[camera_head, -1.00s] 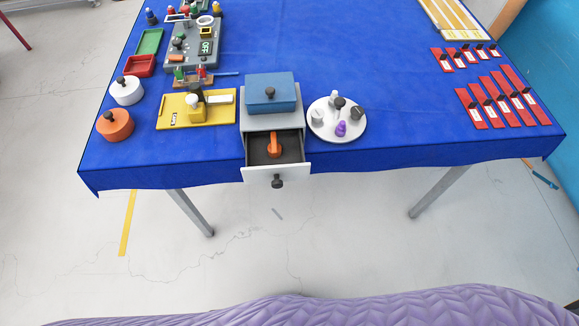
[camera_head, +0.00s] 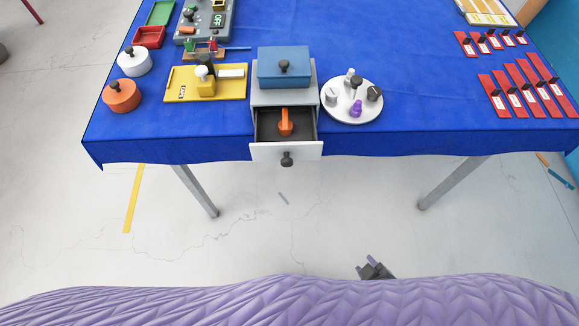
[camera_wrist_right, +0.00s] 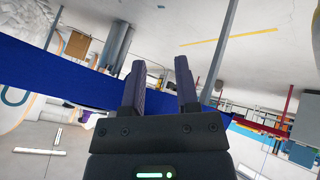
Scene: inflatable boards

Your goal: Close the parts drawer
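The parts drawer (camera_head: 300,150) stands pulled out of its grey housing (camera_head: 284,97) at the table's front edge. Its white front has a dark round knob (camera_head: 287,159), and an orange part (camera_head: 285,122) lies inside. A blue lidded box (camera_head: 284,67) sits on top of the housing. My right gripper (camera_head: 371,264) shows low in the head view, below and to the right of the drawer, well apart from it. In the right wrist view its two fingers (camera_wrist_right: 160,88) are apart with nothing between them. My left gripper is not in view.
A yellow board (camera_head: 225,92) lies left of the housing, with white and orange round pots beyond it. A round white tray (camera_head: 350,115) with several knobs stands close on the right. Red tagged strips lie far right. The floor before the drawer is clear.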

